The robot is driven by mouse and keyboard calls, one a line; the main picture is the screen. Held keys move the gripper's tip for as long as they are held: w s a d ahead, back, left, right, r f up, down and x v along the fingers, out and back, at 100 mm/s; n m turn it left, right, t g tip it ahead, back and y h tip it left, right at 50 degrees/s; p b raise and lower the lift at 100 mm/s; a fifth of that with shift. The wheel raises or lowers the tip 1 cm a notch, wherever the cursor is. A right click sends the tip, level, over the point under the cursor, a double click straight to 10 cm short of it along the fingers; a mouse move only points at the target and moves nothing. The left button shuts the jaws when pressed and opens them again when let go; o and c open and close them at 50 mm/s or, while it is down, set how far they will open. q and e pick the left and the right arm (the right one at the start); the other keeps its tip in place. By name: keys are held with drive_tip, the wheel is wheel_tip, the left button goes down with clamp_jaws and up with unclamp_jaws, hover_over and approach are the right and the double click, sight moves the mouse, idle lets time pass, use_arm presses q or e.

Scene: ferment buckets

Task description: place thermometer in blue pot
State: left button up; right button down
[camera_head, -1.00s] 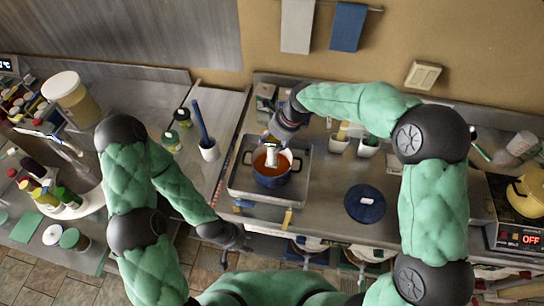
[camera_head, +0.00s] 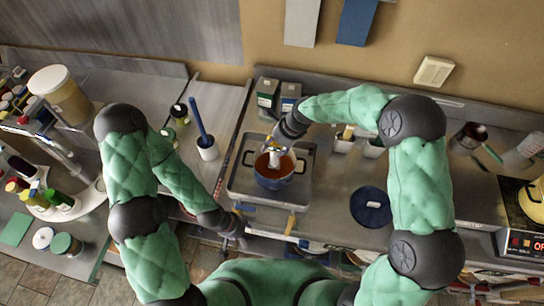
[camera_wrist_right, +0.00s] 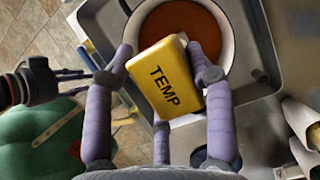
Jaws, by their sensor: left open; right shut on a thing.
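The blue pot (camera_head: 273,180) stands on a steel tray (camera_head: 243,197), with orange-brown liquid inside; its pale rim shows in the right wrist view (camera_wrist_right: 229,62). My right gripper (camera_head: 290,135) is above the pot, its fingers shut around the yellow thermometer (camera_wrist_right: 168,80) marked TEMP. In the head view the thermometer's white lower part (camera_head: 275,158) reaches down over or into the liquid; how deep I cannot tell. My left gripper (camera_head: 243,238) is open and empty, low at the counter's front edge, apart from the pot.
A dark blue lid (camera_head: 371,207) lies on the counter to the right. A white cup with a blue-handled tool (camera_head: 207,149) stands left of the tray. White containers (camera_head: 343,143) stand behind right, and a scale (camera_head: 522,243) at far right. Counter between tray and lid is mostly clear.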

sight(275, 154)
drive_tip(key=f, duration=0.4)
drive_tip(key=shift+s+a+f, duration=0.2)
drive_tip(key=shift+s+f, duration=0.1)
drive_tip(key=shift+f, duration=0.1)
drive_tip(key=shift+w, duration=0.15)
drive_tip(key=shift+d, duration=0.1)
drive_tip(key=shift+f, duration=0.25)
drive_tip(key=shift+c, duration=2.2)
unclamp_jaws()
drive_tip(key=shift+r, duration=0.1)
